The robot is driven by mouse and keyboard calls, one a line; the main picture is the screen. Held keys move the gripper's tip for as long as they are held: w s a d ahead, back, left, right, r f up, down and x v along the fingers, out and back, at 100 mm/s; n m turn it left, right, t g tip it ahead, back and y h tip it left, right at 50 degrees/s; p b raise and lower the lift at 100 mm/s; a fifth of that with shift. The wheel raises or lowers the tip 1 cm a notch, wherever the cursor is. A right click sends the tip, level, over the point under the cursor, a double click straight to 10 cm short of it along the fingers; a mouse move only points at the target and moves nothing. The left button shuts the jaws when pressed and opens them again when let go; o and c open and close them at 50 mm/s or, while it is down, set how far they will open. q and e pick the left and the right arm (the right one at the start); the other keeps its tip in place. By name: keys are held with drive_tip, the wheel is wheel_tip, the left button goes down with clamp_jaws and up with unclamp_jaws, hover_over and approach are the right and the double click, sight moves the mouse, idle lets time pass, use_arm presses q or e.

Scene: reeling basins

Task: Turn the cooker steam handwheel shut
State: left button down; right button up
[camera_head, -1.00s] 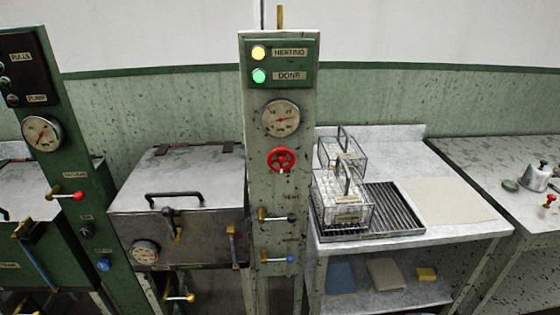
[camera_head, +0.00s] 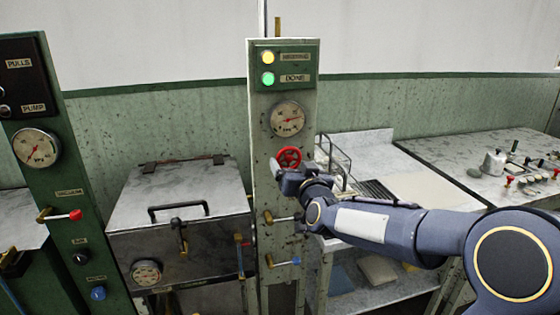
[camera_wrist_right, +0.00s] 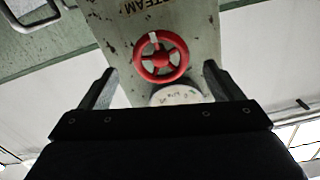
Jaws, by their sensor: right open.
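The red steam handwheel (camera_head: 289,157) sits on the green-grey cooker post (camera_head: 262,205), below a round gauge (camera_head: 288,118). My right gripper (camera_head: 280,170) is at the post, just below and in front of the handwheel, and partly covers its lower edge. In the right wrist view the handwheel (camera_wrist_right: 161,57) lies ahead, between and beyond the two open fingers (camera_wrist_right: 158,88). The fingers appear apart from it, with nothing between them. A white mark shows on its rim. My left gripper is not in view.
The cooker (camera_head: 175,230) with its black lid handle stands left of the post. Two levers (camera_head: 282,218) stick out below the handwheel. A worktop with a wire basket (camera_head: 333,160) is at the right, partly behind my right arm. Lamps beside HEATING and DONE are lit.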

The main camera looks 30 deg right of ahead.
sight(290, 160)
drive_tip(key=x, duration=0.5)
drive_tip(key=shift+w+p, duration=0.2)
drive_tip(key=shift+p, duration=0.1)
drive_tip(key=c, duration=1)
